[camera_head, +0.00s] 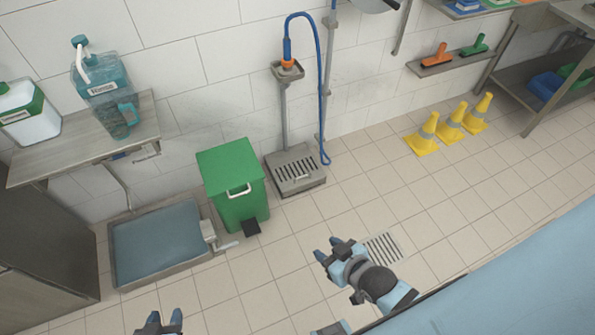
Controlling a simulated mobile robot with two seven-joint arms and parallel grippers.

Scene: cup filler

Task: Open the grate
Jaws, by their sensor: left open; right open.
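Two slatted grates show. One floor grate (385,249) lies in the tiles at lower centre, partly behind my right gripper. The other, a raised slatted grate (296,172), tops the grey base of the filler stand by the wall and lies flat. My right gripper (328,248) is open and empty, to the left of the floor grate and in front of the filler stand. My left gripper (165,319) is open at the bottom edge, cut off by the frame, far from both grates.
A green pedal bin (232,180) stands left of the filler stand. A low basin (157,245) is at left, yellow cones (450,124) at right. The tiled floor between is clear.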

